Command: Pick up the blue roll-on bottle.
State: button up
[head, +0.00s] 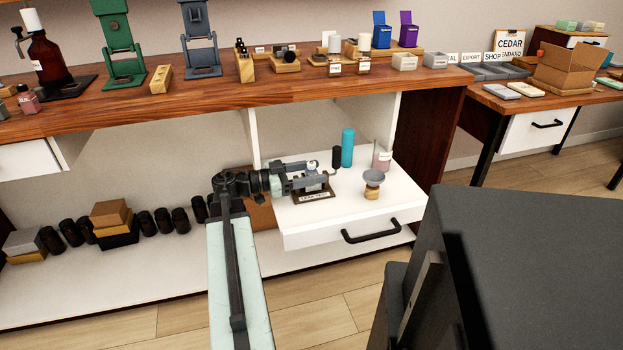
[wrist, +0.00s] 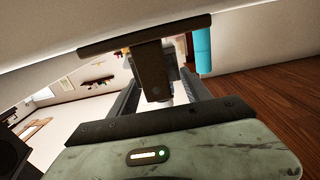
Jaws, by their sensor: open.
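The blue roll-on bottle (head: 347,148) appears to be the plain teal-blue cylinder standing upright on the white drawer top, toward the back. It also shows in the wrist view (wrist: 202,50), upper right, where the scene looks upside down. My gripper (head: 325,178) is open, low over the drawer top, in front and to the left of the bottle, apart from it. In the wrist view my gripper's fingers (wrist: 162,85) reach away on both sides of a dark wooden stand (wrist: 152,75). The bottle lies outside the fingers.
The labelled wooden stand (head: 313,196) sits at my gripper. A black cylinder (head: 337,157) stands close to the bottle's left. A pink-labelled jar (head: 382,158) and a grey dish on a wooden foot (head: 373,180) stand to the right.

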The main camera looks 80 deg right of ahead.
grip_shut()
notch_tip(320, 180, up, 10)
jog(key=p, duration=1)
jog(key=shift+r, duration=0.15)
